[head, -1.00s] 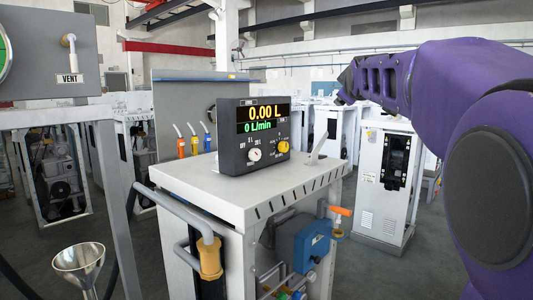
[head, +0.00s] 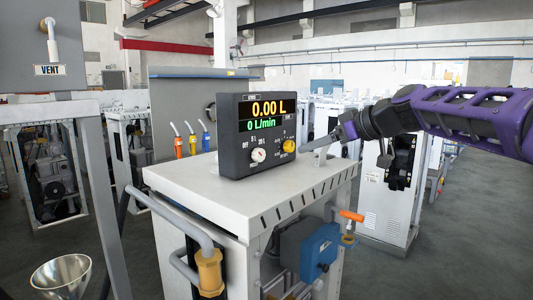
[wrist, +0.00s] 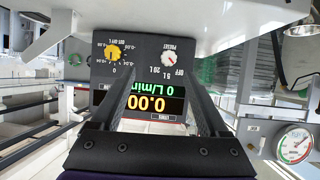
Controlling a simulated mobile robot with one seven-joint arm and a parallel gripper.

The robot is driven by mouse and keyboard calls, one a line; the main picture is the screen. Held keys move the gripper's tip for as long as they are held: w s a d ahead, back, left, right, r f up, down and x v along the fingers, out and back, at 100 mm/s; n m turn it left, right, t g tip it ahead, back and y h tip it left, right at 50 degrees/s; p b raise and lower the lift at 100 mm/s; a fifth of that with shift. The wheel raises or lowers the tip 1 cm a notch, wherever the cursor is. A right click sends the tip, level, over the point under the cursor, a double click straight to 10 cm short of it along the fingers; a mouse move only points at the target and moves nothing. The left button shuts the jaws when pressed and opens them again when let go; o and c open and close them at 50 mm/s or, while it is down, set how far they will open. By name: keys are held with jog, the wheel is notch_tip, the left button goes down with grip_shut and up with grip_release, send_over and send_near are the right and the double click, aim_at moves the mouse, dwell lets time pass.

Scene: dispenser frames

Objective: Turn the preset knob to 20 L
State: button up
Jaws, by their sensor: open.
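The preset knob (head: 258,155) is a small white dial at the lower left of the dark meter box (head: 231,139). In the wrist view, which shows the box upside down, the white knob (wrist: 169,58) has a red mark that appears to point toward OFF; 5 L and 20 L are printed beside it. The display (head: 266,115) reads 0.00 L and 0 L/min. My gripper (head: 325,141) is open and empty to the right of the box, apart from the knob. In the wrist view its two fingers (wrist: 160,85) reach toward the panel, spread apart.
A yellow knob (head: 289,146) sits right of the preset knob, on my gripper's side. The box stands on a white cabinet top (head: 190,178), mostly clear in front. Colored nozzles (head: 193,142) stand behind on the left. An orange-handled valve (head: 351,215) is at the lower right.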

jog(key=s+r, duration=0.1)
jog(key=r, duration=0.1)
jog(key=y+p, duration=0.1)
jog(key=p, duration=0.2)
send_near(262, 153)
jog(key=x, duration=0.8)
jog(key=shift+w+a+f, duration=0.15)
jog(key=shift+w+a, duration=0.05)
jog(key=shift+a, duration=0.1)
grip_shut()
